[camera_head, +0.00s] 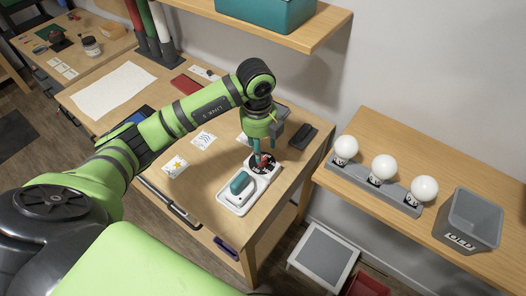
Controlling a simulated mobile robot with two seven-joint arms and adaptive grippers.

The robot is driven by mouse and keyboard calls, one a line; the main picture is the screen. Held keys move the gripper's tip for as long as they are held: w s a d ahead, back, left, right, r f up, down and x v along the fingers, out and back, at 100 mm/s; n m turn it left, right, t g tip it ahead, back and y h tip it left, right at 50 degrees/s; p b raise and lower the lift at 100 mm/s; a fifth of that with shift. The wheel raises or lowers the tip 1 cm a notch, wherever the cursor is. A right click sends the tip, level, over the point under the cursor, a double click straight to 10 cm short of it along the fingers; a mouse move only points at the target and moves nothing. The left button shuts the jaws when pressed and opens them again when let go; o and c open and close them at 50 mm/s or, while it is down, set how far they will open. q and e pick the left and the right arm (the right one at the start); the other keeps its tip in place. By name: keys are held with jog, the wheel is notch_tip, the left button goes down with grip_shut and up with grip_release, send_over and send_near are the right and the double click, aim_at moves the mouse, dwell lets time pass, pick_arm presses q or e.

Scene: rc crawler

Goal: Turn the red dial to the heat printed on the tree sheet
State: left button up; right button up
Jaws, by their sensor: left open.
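A white panel (235,205) lies near the right end of the wooden table, with a teal dial (240,183) on its near half. On its far half is a black round plate (273,170). A small red part, seemingly the red dial (264,160), shows there between or beside my fingers. My left gripper (260,158) points down over this plate and is open. I cannot tell whether its fingers touch the dial. The gripper hides most of the dial and its marks. A star sheet (175,166) and a wavy-line sheet (203,140) lie left of the panel. A third sheet (243,139) is partly hidden behind the gripper; its print is unreadable.
A dark block (303,136) lies just right of the gripper. A red booklet (193,86) and a large white paper (112,90) lie farther back. A right-hand table holds white bulbs (383,166) and a grey bin (470,218). A shelf (290,36) overhangs the back.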

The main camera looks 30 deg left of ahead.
aim_at(262, 156)
pick_arm(q)
notch_tip(262, 156, down, 5)
jog(key=shift+d+p, duration=0.15)
jog(key=shift+p, duration=0.5)
grip_shut()
